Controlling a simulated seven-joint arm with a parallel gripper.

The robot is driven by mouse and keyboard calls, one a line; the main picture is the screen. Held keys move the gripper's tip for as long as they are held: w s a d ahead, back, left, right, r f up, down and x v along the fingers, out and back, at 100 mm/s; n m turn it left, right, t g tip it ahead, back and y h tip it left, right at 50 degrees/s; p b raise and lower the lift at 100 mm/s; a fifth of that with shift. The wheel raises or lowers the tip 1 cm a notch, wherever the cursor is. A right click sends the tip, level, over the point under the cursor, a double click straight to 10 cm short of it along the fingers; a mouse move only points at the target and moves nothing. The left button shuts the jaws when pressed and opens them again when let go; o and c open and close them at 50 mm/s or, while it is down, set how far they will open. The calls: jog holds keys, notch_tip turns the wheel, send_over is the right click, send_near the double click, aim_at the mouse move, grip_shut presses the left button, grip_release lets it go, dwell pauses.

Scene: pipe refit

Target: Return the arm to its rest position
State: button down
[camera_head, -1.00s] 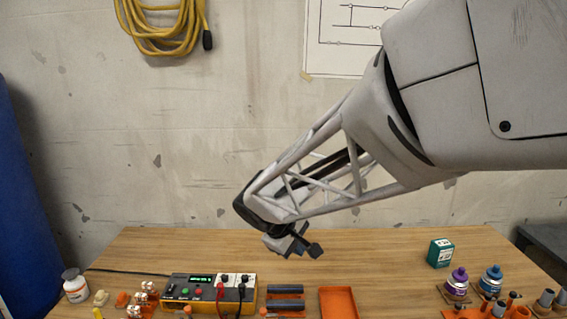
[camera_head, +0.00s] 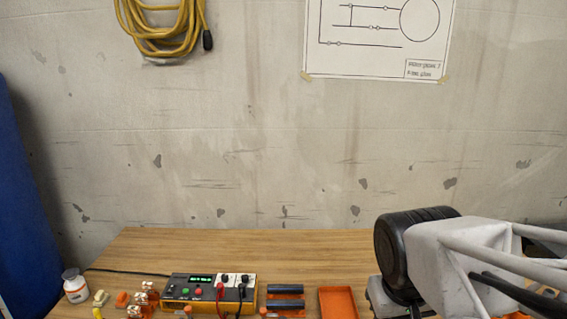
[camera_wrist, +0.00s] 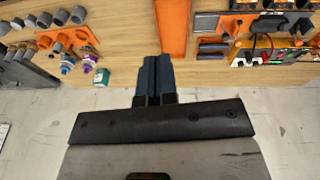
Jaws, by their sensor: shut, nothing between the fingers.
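My gripper (camera_wrist: 153,78) shows in the wrist view with its two dark blue fingers side by side, shut and empty. They point toward the wooden table, over the front part of the bench as seen from above. In the head view my arm fills the lower right corner, and the fingers are hidden or below the picture's edge.
The orange tray (camera_head: 338,302) lies beside dark pipe pieces (camera_head: 285,290) and the meter box with leads (camera_head: 208,291). In the wrist view are purple (camera_wrist: 89,62) and blue (camera_wrist: 67,62) bottles, a green box (camera_wrist: 101,77) and several grey pipe fittings (camera_wrist: 61,17).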

jog(key=shift+s+d+f+m+y, duration=0.15)
jog(key=shift+s+m+y, duration=0.1)
jog(key=shift+s, duration=0.5)
jog(key=shift+s+d+f+m+y, duration=0.15)
jog(key=shift+s+m, duration=0.1)
jog(key=shift+s, duration=0.5)
